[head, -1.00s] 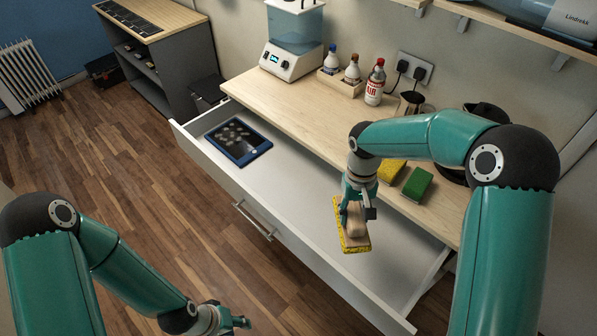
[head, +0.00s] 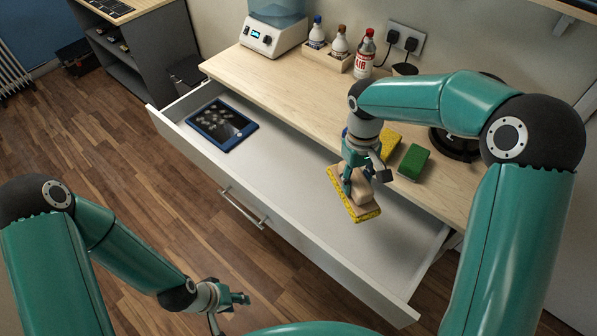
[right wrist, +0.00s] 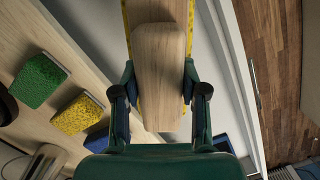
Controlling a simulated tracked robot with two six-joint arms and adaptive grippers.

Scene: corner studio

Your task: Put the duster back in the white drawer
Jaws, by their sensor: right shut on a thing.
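The duster, a wooden block with a wooden handle and a yellow edge (head: 362,211), is in my right gripper (head: 357,186), which is shut on its handle. In the right wrist view the duster's pale handle (right wrist: 160,75) sits between the two fingers (right wrist: 160,95). The white drawer (head: 290,205) is pulled open below the worktop. The duster is over the drawer's right part; it looks held above the drawer floor, tilted. My left gripper (head: 236,299) is low over the wooden floor, outside the drawer front, and its fingers are too small to judge.
A dark blue tablet-like item (head: 222,125) lies in the drawer's left end. A green sponge (head: 414,162) and a yellow sponge (head: 390,144) lie on the worktop (head: 270,85) beside my right arm. Several bottles stand farther back. The drawer's middle is clear.

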